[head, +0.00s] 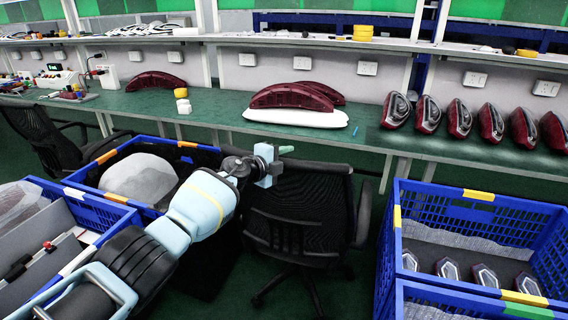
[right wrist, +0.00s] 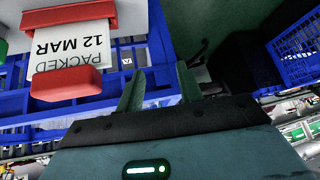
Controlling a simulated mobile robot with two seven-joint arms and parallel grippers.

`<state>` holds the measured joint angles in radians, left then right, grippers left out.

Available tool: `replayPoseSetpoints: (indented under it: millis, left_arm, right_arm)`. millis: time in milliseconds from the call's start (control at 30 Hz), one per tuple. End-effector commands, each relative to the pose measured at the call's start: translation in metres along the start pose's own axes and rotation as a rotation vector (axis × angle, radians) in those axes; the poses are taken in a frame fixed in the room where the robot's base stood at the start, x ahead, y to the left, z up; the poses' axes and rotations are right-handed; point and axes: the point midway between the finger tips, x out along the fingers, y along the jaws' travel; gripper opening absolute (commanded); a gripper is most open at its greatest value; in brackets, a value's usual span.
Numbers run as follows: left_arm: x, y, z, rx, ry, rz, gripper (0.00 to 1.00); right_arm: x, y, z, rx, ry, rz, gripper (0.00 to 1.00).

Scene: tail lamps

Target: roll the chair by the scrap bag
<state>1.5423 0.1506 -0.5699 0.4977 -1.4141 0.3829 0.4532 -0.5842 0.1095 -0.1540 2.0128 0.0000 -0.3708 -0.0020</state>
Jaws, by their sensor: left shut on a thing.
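A black mesh-backed office chair (head: 300,215) stands in the aisle in front of the green bench, right of the blue crates. My left gripper (head: 276,166) is at the top left edge of its backrest, shut on it. The exact grip is partly hidden by the wrist. A second black chair (head: 40,135) stands at the far left by the bench. I cannot pick out a scrap bag for sure; a dark bulk (head: 212,262) is partly hidden behind my left arm. My right gripper (right wrist: 158,92) is open and empty, its two fingers apart.
Blue crates stand at left (head: 110,208) and right (head: 470,212), the right one holding lamps. The bench (head: 215,118) carries red tail lamps. A card reading "PACKED 12 MAR" (right wrist: 75,45) is near my right gripper. Dark floor shows right of the chair.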

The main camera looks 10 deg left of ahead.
Motion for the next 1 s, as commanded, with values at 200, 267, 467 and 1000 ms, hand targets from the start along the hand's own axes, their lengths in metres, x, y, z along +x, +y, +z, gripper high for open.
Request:
replayPoseSetpoints:
  millis: [200, 267, 467, 1000]
  left_arm:
    - [0.001, 0.001, 0.001, 0.001, -0.003, 0.003, 0.0]
    - [0.001, 0.001, 0.001, 0.001, -0.003, 0.002, 0.0]
    - [0.001, -0.001, 0.001, 0.002, -0.003, -0.001, 0.45]
    - [-0.007, -0.004, 0.002, 0.002, -0.003, -0.002, 0.57]
  right_arm:
    - [0.0, -0.001, 0.002, 0.001, -0.004, -0.001, 0.36]
    - [0.0, -0.001, 0.002, 0.002, -0.005, -0.001, 0.36]
    - [-0.001, -0.002, 0.004, 0.005, -0.007, -0.002, 0.36]
    - [-0.006, -0.002, -0.007, 0.004, 0.01, -0.001, 0.36]
